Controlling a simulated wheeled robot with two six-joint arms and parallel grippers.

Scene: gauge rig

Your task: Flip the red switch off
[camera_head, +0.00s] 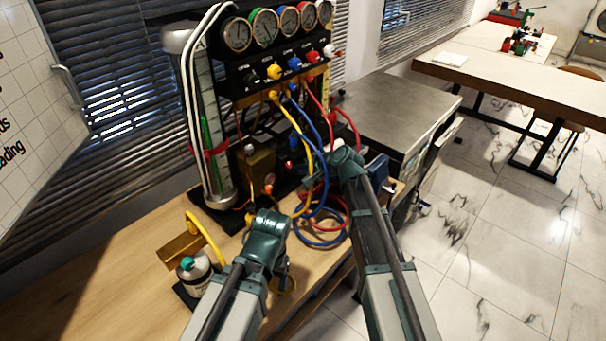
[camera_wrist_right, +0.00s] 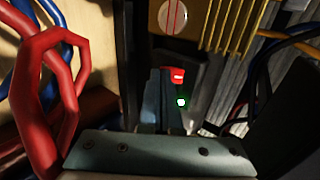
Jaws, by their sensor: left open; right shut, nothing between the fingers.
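The red switch (camera_wrist_right: 177,75) shows in the right wrist view, just above the middle, with a pale mark on its face. A small green light (camera_wrist_right: 181,102) glows just below it. My right gripper (camera_wrist_right: 155,104) is shut and empty, pointing toward the switch area; I cannot tell whether it touches the switch. In the head view my right wrist (camera_head: 345,163) is beside the gauge rig (camera_head: 285,65) and hides its own fingertips; I cannot pick out the switch there. My left gripper (camera_head: 283,274) is open, low over the front of the bench, away from the rig.
Red, blue and yellow hoses (camera_head: 318,235) loop close to my right wrist. A metal cabinet (camera_head: 395,115) stands right of the rig. The bench's left part is clear.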

